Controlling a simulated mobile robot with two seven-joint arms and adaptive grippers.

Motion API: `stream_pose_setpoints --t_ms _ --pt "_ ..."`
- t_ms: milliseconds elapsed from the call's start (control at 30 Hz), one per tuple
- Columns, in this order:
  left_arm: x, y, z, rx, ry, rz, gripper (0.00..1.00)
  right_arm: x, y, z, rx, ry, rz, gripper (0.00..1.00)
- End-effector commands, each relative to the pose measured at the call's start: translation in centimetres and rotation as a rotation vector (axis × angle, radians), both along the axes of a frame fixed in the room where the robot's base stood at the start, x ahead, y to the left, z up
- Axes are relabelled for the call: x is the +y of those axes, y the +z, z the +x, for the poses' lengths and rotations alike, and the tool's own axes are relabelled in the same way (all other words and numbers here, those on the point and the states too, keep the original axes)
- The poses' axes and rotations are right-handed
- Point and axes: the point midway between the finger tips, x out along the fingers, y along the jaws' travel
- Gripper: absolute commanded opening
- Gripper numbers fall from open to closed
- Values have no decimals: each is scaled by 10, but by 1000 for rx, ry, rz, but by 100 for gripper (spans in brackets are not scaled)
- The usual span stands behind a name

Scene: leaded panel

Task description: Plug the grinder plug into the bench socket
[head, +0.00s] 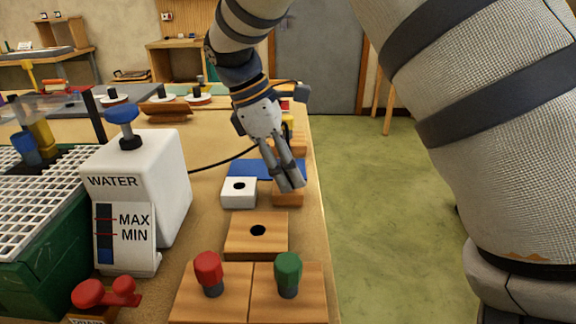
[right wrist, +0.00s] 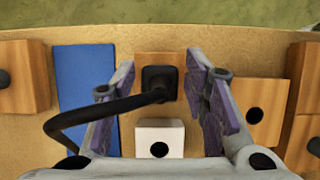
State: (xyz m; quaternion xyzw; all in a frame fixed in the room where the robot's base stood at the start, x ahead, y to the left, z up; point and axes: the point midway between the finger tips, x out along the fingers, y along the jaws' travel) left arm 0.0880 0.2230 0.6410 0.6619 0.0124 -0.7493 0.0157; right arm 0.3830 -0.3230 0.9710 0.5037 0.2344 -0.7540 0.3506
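The black grinder plug (right wrist: 160,83) sits on a small wooden block (right wrist: 150,60), with its black cable (right wrist: 95,112) curving off to the left in the right wrist view. My right gripper (head: 288,183) is open over that block, its fingers on either side of the plug and apart from it. In the head view the gripper hides the plug; the block (head: 288,199) shows below the fingertips. A white block with a round dark hole (head: 239,193), which looks like the bench socket, stands beside it; it also shows in the right wrist view (right wrist: 160,138). My left gripper is not in view.
A blue mat (head: 252,168) lies behind the white block. A wooden block with a hole (head: 257,235) and blocks with red (head: 208,268) and green (head: 288,268) knobs stand nearer. The white water tank (head: 140,178) stands left. The bench's right edge is close.

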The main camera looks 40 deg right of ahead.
Motion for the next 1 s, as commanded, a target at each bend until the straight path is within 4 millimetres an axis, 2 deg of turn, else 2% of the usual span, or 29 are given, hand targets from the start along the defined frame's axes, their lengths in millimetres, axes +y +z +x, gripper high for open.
stream_pose_setpoints --t_ms 33,133,200,233,333,1000 --pt "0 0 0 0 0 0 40 0 0 0 0 0 0 23" --pt "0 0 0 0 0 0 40 0 0 0 0 0 0 1" --pt "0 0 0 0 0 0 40 0 0 0 0 0 0 0" --pt "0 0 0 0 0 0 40 0 0 0 0 0 0 22" --pt "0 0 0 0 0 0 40 0 0 0 0 0 0 0" --pt "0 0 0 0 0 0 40 0 9 0 -2 -1 0 0"
